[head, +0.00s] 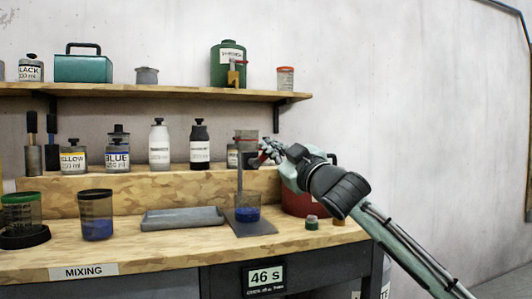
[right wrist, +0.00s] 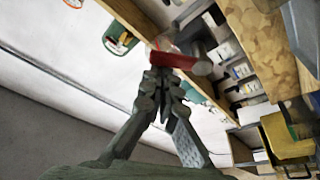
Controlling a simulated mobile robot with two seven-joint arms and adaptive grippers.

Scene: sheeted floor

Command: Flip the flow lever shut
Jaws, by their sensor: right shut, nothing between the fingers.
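A flow cup (head: 246,136) stands on a post above a beaker of blue liquid (head: 247,214). A small red lever (head: 257,161) shows just below the cup, beside my right fingertips. It also shows as a red bar with a pale rounded end in the right wrist view (right wrist: 175,60). My right gripper (head: 268,150) is shut and empty, right of the cup; in the right wrist view its fingertips (right wrist: 162,56) are at the red bar. Whether they touch it I cannot tell. My left gripper is not in view.
Several paint bottles (head: 159,145) stand on the raised step left of the cup. A grey tray (head: 183,217) lies on the bench. A red container (head: 296,202) stands behind my right arm. The shelf (head: 150,91) holds a green canister (head: 228,64). A display (head: 264,277) reads 46 S.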

